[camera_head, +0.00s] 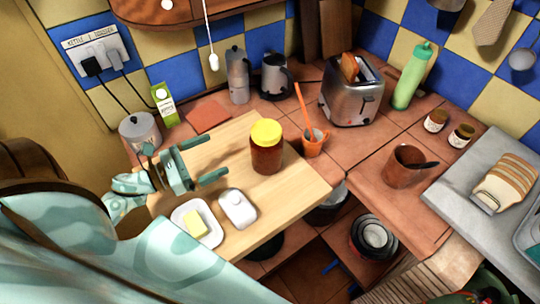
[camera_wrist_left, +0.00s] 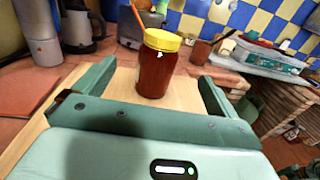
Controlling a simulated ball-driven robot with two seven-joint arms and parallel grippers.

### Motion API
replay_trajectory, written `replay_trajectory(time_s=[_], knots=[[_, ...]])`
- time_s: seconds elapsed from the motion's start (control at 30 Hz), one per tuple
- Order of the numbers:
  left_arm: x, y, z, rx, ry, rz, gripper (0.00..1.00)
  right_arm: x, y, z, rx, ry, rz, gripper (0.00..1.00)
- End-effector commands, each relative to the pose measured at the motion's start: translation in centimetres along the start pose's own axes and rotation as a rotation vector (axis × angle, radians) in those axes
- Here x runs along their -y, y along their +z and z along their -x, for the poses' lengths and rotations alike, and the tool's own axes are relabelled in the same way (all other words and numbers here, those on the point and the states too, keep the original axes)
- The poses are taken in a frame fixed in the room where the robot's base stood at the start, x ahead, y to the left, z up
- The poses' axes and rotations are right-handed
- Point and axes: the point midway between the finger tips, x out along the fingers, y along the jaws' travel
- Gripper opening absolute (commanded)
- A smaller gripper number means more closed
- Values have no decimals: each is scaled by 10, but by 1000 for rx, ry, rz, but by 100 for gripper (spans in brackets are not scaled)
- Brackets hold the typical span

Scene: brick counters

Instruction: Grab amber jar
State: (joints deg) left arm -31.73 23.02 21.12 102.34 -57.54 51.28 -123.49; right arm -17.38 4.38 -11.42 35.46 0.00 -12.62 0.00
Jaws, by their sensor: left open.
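The amber jar (camera_head: 266,152) has a yellow lid and stands upright on a light wooden board (camera_head: 222,150). My left gripper (camera_head: 210,158) is open and empty, to the left of the jar in the head view, with its two fingers pointing toward it. In the left wrist view the jar (camera_wrist_left: 156,68) stands ahead, between the directions of the two open fingers (camera_wrist_left: 152,88) and apart from them. My right gripper does not show clearly in either view.
A butter dish (camera_head: 182,217) and its white lid (camera_head: 237,208) sit on the board near my left gripper. An orange cup (camera_head: 314,144) with a utensil stands just right of the jar. A toaster (camera_head: 352,95) and kettle (camera_head: 274,78) stand behind.

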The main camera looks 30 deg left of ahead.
Motion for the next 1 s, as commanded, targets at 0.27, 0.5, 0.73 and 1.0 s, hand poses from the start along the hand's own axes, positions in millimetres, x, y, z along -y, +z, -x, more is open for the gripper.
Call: replay_trajectory(time_s=[0.27, 0.5, 0.73, 1.0], knots=[[0, -1, -44, 3, -1, -2, 96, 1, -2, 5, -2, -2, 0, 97], [0, -3, -97, 2, 0, 2, 96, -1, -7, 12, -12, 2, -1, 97], [1, -4, -117, 0, 0, 0, 96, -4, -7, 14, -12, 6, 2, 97], [4, -7, -158, 0, 1, 1, 96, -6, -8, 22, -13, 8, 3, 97]])
